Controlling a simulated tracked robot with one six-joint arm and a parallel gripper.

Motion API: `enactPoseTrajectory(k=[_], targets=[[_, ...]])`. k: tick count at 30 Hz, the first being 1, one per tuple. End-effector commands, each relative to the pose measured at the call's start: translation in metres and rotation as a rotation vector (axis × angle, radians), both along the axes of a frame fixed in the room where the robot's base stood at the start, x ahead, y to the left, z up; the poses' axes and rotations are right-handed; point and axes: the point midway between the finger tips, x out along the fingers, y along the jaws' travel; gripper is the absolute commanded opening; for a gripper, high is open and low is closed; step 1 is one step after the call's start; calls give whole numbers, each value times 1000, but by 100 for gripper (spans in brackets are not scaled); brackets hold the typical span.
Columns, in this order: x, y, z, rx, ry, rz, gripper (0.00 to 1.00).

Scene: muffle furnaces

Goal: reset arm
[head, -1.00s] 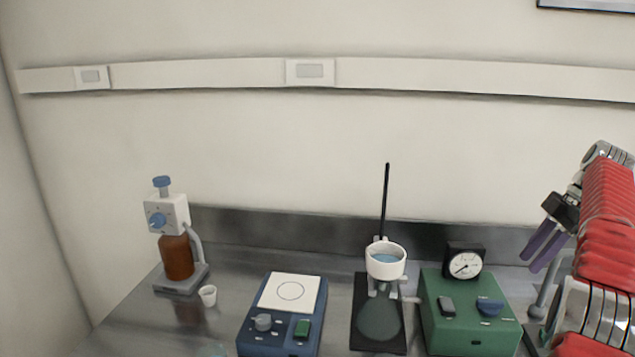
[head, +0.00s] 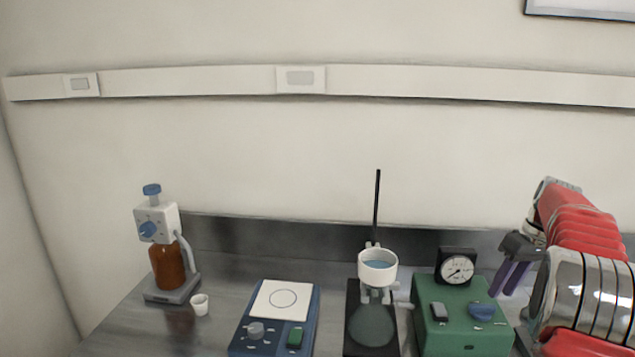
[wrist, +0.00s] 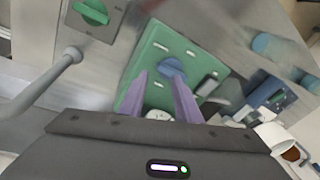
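My gripper (head: 511,277) is at the right of the head view, in front of the back wall. Its two purple fingers hang down above the right edge of the green box (head: 462,322) with a round gauge (head: 456,268). In the wrist view, the fingers (wrist: 172,98) stand apart with nothing between them, over the green box (wrist: 160,58) and its blue knob. The red and silver arm on the right is mine.
A stand holds a white cup (head: 378,267) with blue liquid left of the green box. Further left are a blue hotplate (head: 272,322) with a white top, a small white cup (head: 200,304) and a brown dispenser bottle (head: 168,264).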

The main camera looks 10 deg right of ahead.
Motion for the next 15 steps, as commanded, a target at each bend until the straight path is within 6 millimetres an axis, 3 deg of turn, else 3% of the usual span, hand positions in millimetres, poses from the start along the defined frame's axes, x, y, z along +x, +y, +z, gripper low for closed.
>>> enactPoseTrajectory(k=[15], targets=[[-34, 120, 18, -85, 17, -296, 30]])
